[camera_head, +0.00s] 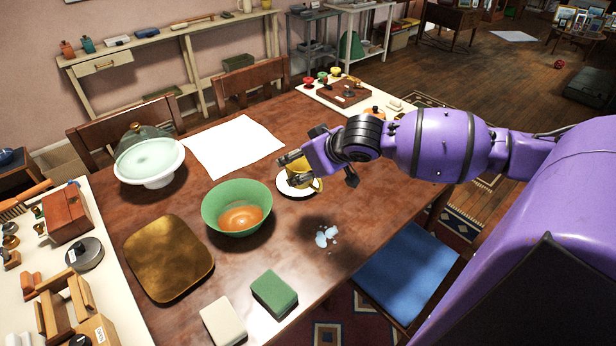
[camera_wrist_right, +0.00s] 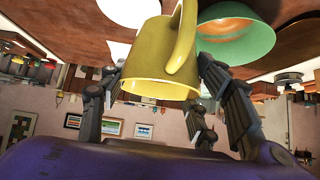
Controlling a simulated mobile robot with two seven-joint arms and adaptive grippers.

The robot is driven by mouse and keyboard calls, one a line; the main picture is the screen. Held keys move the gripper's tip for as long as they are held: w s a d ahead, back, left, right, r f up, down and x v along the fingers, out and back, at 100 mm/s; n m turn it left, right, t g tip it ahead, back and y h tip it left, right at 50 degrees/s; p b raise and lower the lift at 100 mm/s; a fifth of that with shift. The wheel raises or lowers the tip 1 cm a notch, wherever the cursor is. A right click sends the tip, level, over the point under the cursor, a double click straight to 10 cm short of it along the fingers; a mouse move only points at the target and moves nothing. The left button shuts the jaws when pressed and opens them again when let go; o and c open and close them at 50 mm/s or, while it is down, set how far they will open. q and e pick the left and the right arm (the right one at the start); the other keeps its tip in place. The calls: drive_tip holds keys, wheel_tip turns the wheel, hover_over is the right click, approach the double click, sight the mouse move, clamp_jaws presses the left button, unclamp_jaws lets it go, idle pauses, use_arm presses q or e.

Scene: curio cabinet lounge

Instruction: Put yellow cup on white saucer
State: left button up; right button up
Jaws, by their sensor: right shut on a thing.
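The yellow cup (camera_head: 316,184) is in my right gripper (camera_head: 293,165), at the middle of the wooden table. It also shows large between the fingers in the right wrist view (camera_wrist_right: 158,70), with its handle facing that camera. The white saucer (camera_head: 287,189) lies on the table directly under or just behind the cup, partly hidden by it. Its white edge also shows in the wrist view (camera_wrist_right: 128,10). I cannot tell whether the cup's base touches the saucer. My left gripper is not in view.
A green bowl (camera_head: 222,203) with orange contents stands just left of the saucer. A brown-gold square plate (camera_head: 165,262), green block (camera_head: 274,292), white sheet (camera_head: 232,147) and glass-domed cake stand (camera_head: 150,168) are also on the table.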

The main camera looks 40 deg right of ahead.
drive_tip(key=w+d+f, duration=0.2)
drive_tip(key=w+f, duration=0.2)
drive_tip(key=w+d+f+b, duration=0.1)
drive_tip(key=w+d+f, duration=0.1)
drive_tip(key=w+f, duration=0.2)
drive_tip(key=w+d+f+b, duration=0.1)
drive_tip(key=w+d+f, duration=0.2)
drive_tip(key=w+f, duration=0.1)
drive_tip(key=shift+f, duration=0.55)
drive_tip(key=o, duration=1.3)
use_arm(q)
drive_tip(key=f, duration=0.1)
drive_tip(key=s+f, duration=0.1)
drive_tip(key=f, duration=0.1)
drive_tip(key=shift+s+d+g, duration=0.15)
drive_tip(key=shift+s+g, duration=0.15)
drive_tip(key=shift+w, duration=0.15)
